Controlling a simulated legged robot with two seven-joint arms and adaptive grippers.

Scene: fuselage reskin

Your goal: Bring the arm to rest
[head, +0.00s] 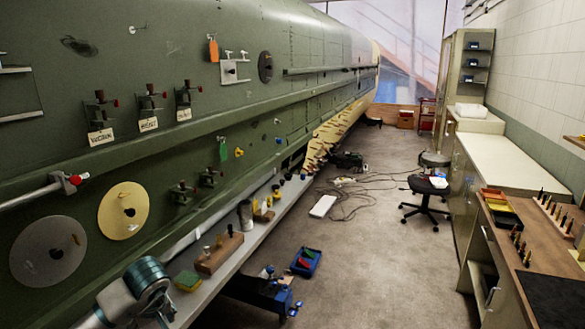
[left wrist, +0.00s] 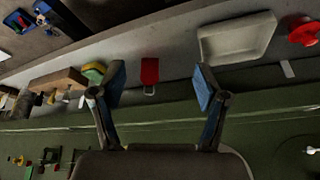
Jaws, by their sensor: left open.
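My left arm (head: 135,290) enters the head view at the bottom left, beside the ledge under the green fuselage. Its gripper is mostly cut off or hidden there. In the left wrist view my left gripper (left wrist: 160,88) is open, with its two blue-padded fingers wide apart. Nothing is held between them. A red block with a small ring (left wrist: 150,72) shows beyond the gap, on the ledge, apart from the fingers. My right gripper is in neither view.
The green fuselage (head: 150,60) fills the left, with clamps and discs on it. The ledge (head: 225,243) holds a wooden block (head: 219,252) and a green-yellow sponge (head: 187,281). The wrist view shows a pale tray (left wrist: 237,38). A blue bin (head: 306,262) stands on the open floor.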

